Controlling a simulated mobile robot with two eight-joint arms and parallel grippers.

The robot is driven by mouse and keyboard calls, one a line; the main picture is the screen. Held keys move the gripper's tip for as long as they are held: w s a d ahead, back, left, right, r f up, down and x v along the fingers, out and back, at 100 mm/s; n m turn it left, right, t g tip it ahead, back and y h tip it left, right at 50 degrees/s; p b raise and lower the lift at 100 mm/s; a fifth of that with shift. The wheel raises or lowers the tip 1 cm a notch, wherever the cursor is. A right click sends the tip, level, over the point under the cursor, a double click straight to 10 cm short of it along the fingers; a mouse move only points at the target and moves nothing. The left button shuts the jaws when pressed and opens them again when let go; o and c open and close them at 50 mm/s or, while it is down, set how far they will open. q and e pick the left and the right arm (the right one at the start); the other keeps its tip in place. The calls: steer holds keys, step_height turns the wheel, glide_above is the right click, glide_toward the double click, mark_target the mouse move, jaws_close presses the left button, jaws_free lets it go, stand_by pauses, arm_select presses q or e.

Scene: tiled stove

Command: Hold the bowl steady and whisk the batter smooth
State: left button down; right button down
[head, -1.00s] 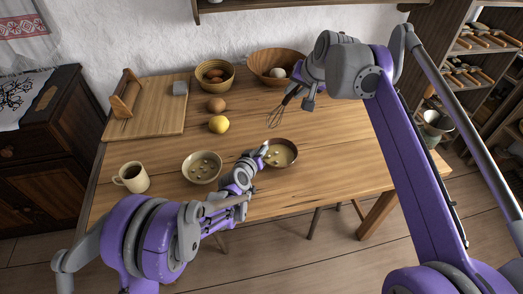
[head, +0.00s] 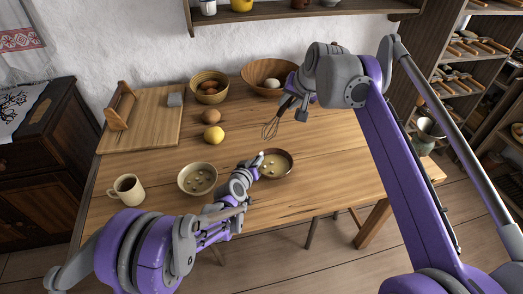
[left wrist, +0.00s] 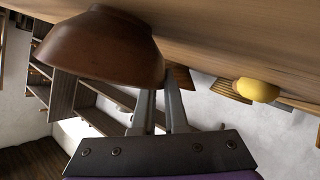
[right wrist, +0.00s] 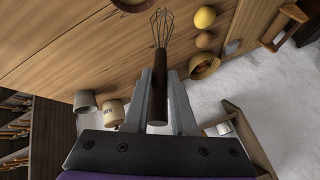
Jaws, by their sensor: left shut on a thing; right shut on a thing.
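The brown bowl with pale batter (head: 276,165) stands on the table near its front edge. My left gripper (head: 259,164) is at the bowl's left side, shut on its rim. In the left wrist view the bowl (left wrist: 98,45) hides part of the fingers (left wrist: 158,108). My right gripper (head: 284,103) is shut on the whisk and holds it above the table behind the bowl. The whisk's wire loops (head: 270,128) are apart from the batter. In the right wrist view its dark handle (right wrist: 158,88) lies between the fingers.
A second bowl (head: 197,179) with small pale pieces stands left of my left gripper, and a mug (head: 128,188) further left. A lemon (head: 213,134), an egg (head: 211,116), an egg bowl (head: 209,90) and a wooden bowl (head: 262,84) stand behind. The table's right part is clear.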

step_height(320, 180, down, 12)
steer(key=h, duration=0.1)
steer(key=shift+n+g+h, duration=0.3)
steer(key=shift+g, duration=0.1)
stand_by(0.7)
steer(key=shift+w+r, duration=0.1)
stand_by(0.3)
